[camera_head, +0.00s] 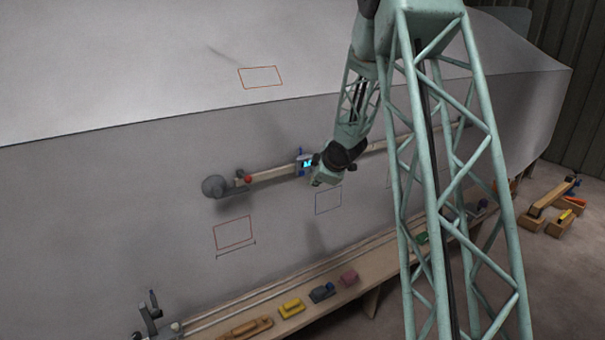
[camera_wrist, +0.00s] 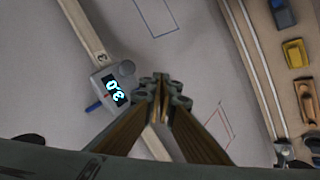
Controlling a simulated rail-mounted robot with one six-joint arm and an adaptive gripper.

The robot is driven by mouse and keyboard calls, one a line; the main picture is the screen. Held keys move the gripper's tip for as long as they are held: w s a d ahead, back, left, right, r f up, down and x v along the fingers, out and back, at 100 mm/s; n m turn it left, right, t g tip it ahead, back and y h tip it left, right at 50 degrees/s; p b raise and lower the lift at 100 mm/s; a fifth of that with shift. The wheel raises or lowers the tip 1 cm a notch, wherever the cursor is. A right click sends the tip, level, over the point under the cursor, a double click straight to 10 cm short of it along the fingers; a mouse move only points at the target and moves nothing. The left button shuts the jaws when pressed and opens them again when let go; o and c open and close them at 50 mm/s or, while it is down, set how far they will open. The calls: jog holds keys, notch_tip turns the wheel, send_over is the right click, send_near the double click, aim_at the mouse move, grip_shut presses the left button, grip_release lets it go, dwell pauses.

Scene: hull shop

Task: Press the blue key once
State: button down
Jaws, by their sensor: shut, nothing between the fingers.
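A small grey gauge with a lit cyan display (camera_head: 307,163) sits on a pale rail fixed to the grey hull wall. The gauge also shows in the wrist view (camera_wrist: 128,70), left of the fingers, and its digits appear turned. A small blue part, seemingly the blue key (camera_wrist: 93,106), sticks out from the gauge's edge. The blue also shows at the top of the gauge in the head view (camera_head: 299,151). My gripper (camera_wrist: 162,84) is shut and empty, beside the gauge. In the head view my gripper (camera_head: 317,182) is just right of the gauge; contact cannot be told.
A red knob (camera_head: 248,178) and a dark round end (camera_head: 213,187) sit on the rail's left part. A wooden bench (camera_head: 375,268) with a yellow block (camera_head: 291,308) and several other tools runs below the wall. Outlined rectangles mark the otherwise bare wall.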

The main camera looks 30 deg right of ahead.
jog(key=shift+w+a+p, duration=0.2)
jog(key=shift+w+p, duration=0.55)
jog(key=shift+w, duration=1.25)
jog(key=shift+w+a+p, duration=0.1)
jog(key=shift+w+p, duration=0.35)
jog(key=shift+w, duration=0.55)
dwell(1.6)
jog(key=shift+s, duration=0.25)
jog(key=shift+s+b, duration=0.5)
jog(key=shift+s, duration=0.2)
jog(key=shift+s, duration=0.1)
dwell(0.4)
jog(key=shift+s+d+b, duration=0.15)
jog(key=shift+s+b, duration=0.45)
jog(key=shift+s, duration=0.6)
jog(key=shift+s+d+b, duration=0.15)
jog(key=shift+s+b, duration=0.4)
jog(key=shift+s, duration=0.65)
